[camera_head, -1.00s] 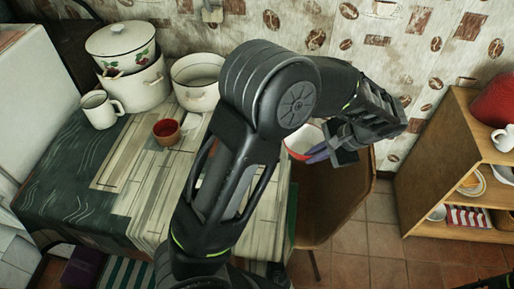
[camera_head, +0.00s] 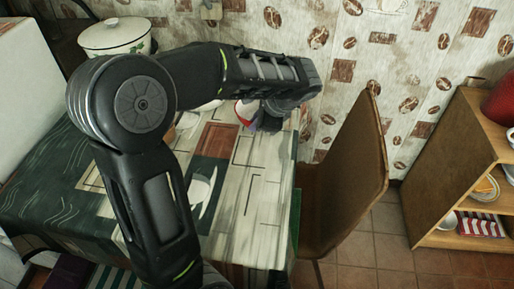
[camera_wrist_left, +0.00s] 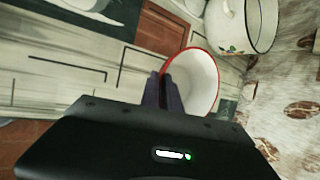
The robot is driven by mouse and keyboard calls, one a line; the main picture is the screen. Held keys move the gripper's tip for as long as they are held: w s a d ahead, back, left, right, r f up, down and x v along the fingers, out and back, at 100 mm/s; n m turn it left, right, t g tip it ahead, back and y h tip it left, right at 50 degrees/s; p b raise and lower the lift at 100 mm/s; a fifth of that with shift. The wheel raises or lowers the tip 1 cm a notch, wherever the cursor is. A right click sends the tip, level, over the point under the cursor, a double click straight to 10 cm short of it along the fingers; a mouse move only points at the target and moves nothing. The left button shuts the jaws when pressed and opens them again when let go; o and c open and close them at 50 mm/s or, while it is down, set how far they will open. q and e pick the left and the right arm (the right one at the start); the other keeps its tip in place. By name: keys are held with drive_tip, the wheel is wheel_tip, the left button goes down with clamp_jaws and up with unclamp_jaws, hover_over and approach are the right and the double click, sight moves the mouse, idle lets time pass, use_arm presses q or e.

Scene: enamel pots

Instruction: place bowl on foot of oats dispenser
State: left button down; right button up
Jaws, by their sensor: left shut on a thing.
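A white bowl with a red rim shows in the wrist view (camera_wrist_left: 196,82), tilted with its inside towards the camera; a small part shows in the head view (camera_head: 243,112). My left gripper (camera_wrist_left: 164,92) is shut on the bowl's near rim and holds it over the table's far right part. My right gripper is in neither view.
A lidded enamel pot (camera_head: 115,38) stands at the back left. In the wrist view a white pot (camera_wrist_left: 238,25) is close beyond the bowl. A wooden chair (camera_head: 350,185) stands at the table's right side. The table's right front (camera_head: 240,225) is clear. A wooden shelf (camera_head: 440,165) stands farther right.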

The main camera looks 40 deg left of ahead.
use_arm(q)
drive_tip(key=shift+f+b, duration=0.3)
drive_tip(key=shift+f, duration=2.8)
drive_tip(key=shift+f, duration=0.1)
wheel_tip(320, 180, down, 4)
drive_tip(key=shift+r, duration=0.2)
drive_tip(key=c, duration=1.6)
unclamp_jaws()
drive_tip(key=v, duration=1.2)
drive_tip(key=shift+d, duration=0.1)
drive_tip(key=shift+o, duration=0.6)
